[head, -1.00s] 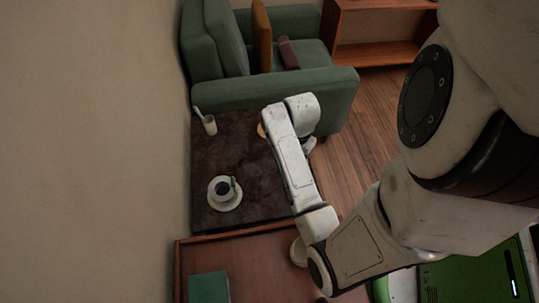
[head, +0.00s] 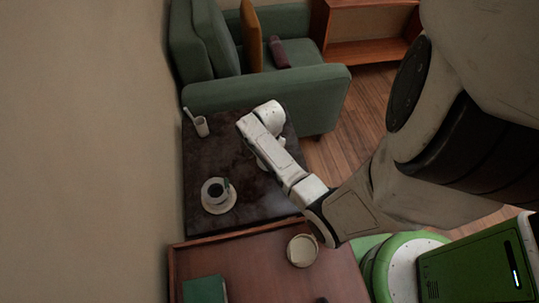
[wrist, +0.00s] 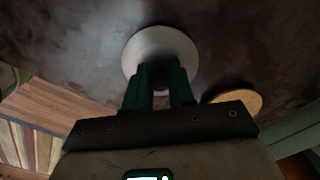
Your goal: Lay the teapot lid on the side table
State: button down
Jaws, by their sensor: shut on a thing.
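The teapot lid (wrist: 160,45) is a pale round disc in the wrist view, with my gripper (wrist: 160,75) shut on it by two dark green fingers. It is over the dark, mottled top of the side table (head: 215,155). I cannot tell whether the lid touches the table. In the head view, my arm hides most of the gripper and lid.
A cup of dark liquid on a saucer (head: 219,206) stands at the table's near left. A wooden disc (wrist: 240,103) lies near the lid. A green sofa (head: 250,95) adjoins the table; a brown table with a round cream dish (head: 302,251) is nearer.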

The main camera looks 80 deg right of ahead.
jog(key=c, duration=1)
grip_release()
jog(key=shift+f, duration=0.1)
jog(key=shift+o, duration=0.2)
notch_tip(320, 180, up, 12)
jog(key=p, duration=0.1)
jog(key=shift+p, duration=0.35)
